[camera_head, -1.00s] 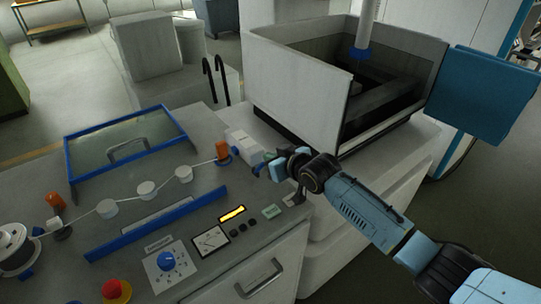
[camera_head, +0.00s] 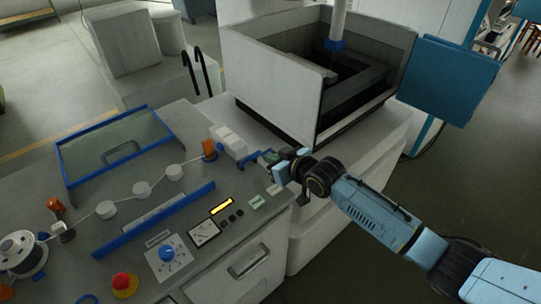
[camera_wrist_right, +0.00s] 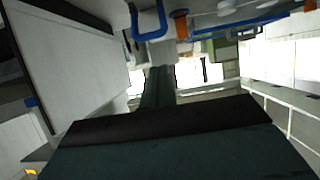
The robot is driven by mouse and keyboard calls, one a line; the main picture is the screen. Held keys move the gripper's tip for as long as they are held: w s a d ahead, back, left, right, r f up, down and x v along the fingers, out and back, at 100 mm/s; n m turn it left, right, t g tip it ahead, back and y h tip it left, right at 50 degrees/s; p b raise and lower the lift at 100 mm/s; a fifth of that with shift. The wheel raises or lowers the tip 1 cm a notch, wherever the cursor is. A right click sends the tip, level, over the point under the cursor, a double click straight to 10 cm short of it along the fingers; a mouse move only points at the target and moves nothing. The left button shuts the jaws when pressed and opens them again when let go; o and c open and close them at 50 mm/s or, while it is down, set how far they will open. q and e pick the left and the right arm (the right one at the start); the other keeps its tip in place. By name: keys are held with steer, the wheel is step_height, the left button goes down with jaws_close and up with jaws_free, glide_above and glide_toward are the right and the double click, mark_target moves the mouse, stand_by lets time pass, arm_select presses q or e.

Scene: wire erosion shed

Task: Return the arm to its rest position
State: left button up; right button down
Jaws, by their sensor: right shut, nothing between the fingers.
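My right arm comes in from the lower right in the head view, light blue with a black wrist joint. Its right gripper (camera_head: 270,158) points left, at the corner of the grey console, close to a blue handle (camera_head: 252,161) beside a white block (camera_head: 229,141). Its fingers are shut and empty. In the right wrist view the shut dark fingers (camera_wrist_right: 158,88) point toward the white block, and the blue handle (camera_wrist_right: 149,34) shows beyond them with a gap. Whether the gripper touches the console cannot be told. My left gripper is out of view.
The grey console (camera_head: 120,222) carries a wire spool (camera_head: 22,252), several white rollers, a blue-framed clear cover (camera_head: 116,150) and a red button (camera_head: 123,282). A white open-topped tank (camera_head: 272,78) and blue panel (camera_head: 449,79) stand behind the arm. Floor at right is clear.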

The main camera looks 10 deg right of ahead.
stand_by(0.4)
steer(key=s+f+m+g+h, duration=0.1)
steer(key=s+f+g+h, duration=0.2)
steer(key=s, duration=1.1)
steer(key=s+d+m+g+h, duration=0.2)
steer(key=s+d, duration=0.4)
steer(key=s, duration=0.5)
steer(key=s+d+m+g+h, duration=0.1)
steer(key=s+d+g+h, duration=0.1)
steer(key=s+d, duration=0.7)
steer(key=s+a+f+g+b, duration=0.1)
steer(key=s+f+b, duration=0.15)
steer(key=f, duration=1.25)
steer(key=s+a+f+g+b, duration=0.15)
steer(key=f+b, duration=0.25)
steer(key=f, duration=1.1)
steer(key=s+d+f+b, duration=0.1)
steer(key=s+f+b, duration=0.2)
steer(key=s+f, duration=0.5)
steer(key=s+d+f+b, duration=0.2)
steer(key=s+f, duration=0.6)
steer(key=f, duration=0.8)
steer(key=shift+s+b, duration=0.25)
steer(key=shift+b, duration=0.9)
